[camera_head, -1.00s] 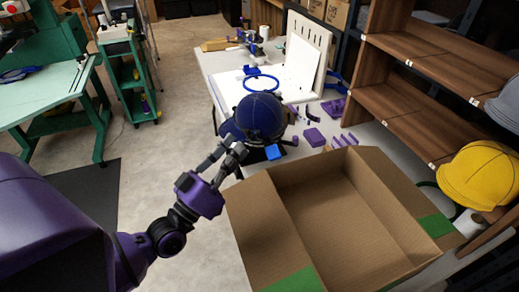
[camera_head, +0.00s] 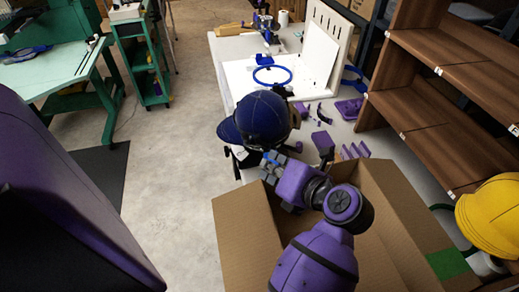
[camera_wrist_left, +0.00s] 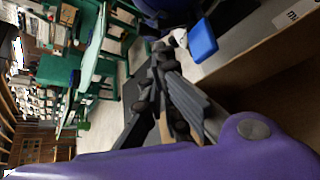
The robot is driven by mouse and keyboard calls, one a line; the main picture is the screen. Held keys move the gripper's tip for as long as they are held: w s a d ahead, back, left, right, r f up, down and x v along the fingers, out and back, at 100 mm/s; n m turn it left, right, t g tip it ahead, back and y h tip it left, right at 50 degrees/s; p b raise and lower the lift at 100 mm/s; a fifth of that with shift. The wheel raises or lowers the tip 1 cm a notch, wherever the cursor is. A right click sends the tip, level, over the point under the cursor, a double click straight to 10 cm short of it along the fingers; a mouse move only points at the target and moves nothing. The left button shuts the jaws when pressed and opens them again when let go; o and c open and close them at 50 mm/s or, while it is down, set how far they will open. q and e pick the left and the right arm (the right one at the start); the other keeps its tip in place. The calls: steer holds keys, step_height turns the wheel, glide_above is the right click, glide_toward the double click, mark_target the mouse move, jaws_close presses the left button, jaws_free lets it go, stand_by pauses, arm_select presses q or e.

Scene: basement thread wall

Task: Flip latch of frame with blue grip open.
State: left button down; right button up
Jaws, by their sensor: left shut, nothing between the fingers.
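A navy cap (camera_head: 262,118) sits on a dark stand at the near edge of the white table (camera_head: 240,52). A bright blue block, apparently the blue grip (camera_wrist_left: 202,40), shows below the cap in the left wrist view; the latch cannot be made out. My left gripper (camera_head: 272,165) is shut and empty. In the head view it is just below the cap and largely covers that area. Its dark fingers (camera_wrist_left: 165,90) also show in the left wrist view, apart from the blue block in the picture. My right gripper is not in view.
An open cardboard box (camera_head: 238,225) stands close in front, partly under my arm.

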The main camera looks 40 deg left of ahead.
mark_target(262, 144)
arm_select(q)
steer(key=x, duration=0.9)
steer(key=shift+f+p, duration=0.45)
steer(key=shift+f, duration=0.05)
steer(key=shift+w, duration=0.1)
